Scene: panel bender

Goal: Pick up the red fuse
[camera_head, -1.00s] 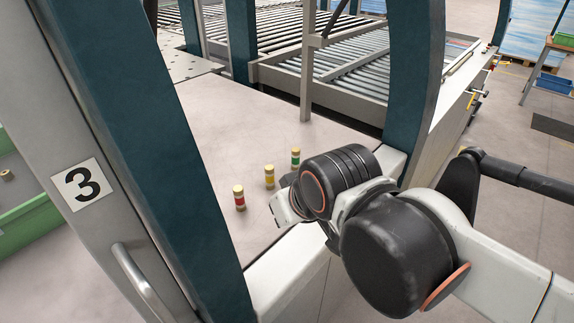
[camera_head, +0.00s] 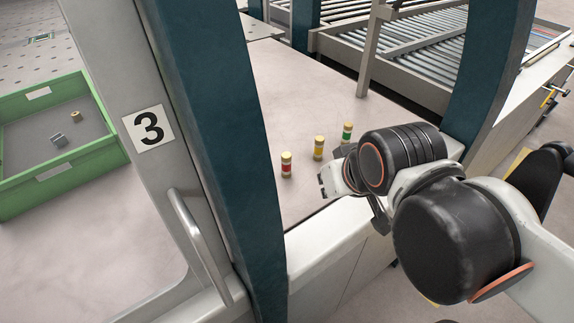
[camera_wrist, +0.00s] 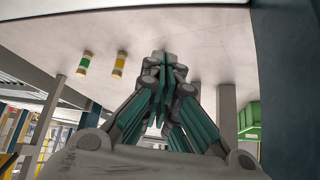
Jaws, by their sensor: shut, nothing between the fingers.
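The red fuse (camera_head: 286,164) stands upright on the pale tabletop (camera_head: 290,100), a small cylinder with gold ends and a red band. A yellow fuse (camera_head: 319,147) and a green fuse (camera_head: 347,132) stand in a slanting row behind it to the right. My gripper (camera_head: 324,185) is right of the red fuse and apart from it, shut and empty. The wrist view shows my gripper (camera_wrist: 165,60) with its fingers together, the yellow fuse (camera_wrist: 119,65) and the green fuse (camera_wrist: 84,63). The red fuse does not show there; the fingers may hide it.
A teal post (camera_head: 205,120) and a grey frame with a "3" label (camera_head: 148,128) and handle stand left of the fuses. A green bin (camera_head: 45,188) with small parts is at far left. Another teal post (camera_head: 490,80) stands at right. The tabletop behind the fuses is clear.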

